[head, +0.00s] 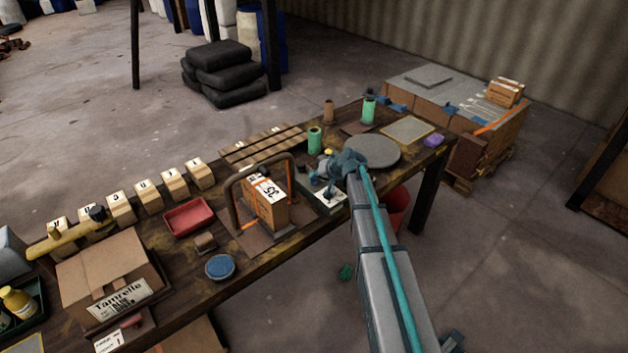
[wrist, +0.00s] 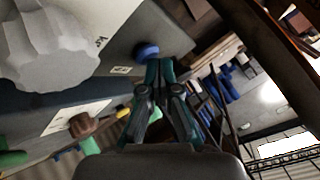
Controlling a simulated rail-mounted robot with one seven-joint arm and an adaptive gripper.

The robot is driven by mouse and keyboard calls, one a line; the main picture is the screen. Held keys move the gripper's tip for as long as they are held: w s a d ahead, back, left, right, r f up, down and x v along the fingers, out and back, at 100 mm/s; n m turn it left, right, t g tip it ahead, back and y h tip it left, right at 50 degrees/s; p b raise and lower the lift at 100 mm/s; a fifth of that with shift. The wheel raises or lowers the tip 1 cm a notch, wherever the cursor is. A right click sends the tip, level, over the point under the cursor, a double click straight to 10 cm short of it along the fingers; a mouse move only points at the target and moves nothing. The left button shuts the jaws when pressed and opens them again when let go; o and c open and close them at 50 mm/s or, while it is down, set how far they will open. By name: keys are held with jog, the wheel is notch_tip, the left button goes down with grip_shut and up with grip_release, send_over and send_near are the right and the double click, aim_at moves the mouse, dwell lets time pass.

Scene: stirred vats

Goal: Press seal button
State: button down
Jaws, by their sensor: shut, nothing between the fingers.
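A small control box (head: 322,200) with a white label stands on the workbench beside the arch, partly hidden by my gripper (head: 326,172). In the wrist view, a round blue button (wrist: 147,50) sits on the grey panel (wrist: 118,52). A large pale grey knob (wrist: 48,45) is to its left. My gripper (wrist: 160,64) is shut and empty, its teal fingertips just right of and below the blue button in the picture. I cannot tell whether they touch it. The button's label is not readable, so I cannot tell if this is the seal button.
A metal arch (head: 232,205) stands over a small carton (head: 264,203) left of the control box. A round grey plate (head: 372,151) and green cylinders (head: 315,140) are close behind my gripper. A red tray (head: 190,217) and a blue-topped disc (head: 220,267) lie further left.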

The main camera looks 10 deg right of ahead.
jog(key=shift+r+p, duration=0.3)
jog(key=shift+r, duration=0.7)
jog(key=shift+r+p, duration=0.95)
jog(key=shift+r, duration=1.6)
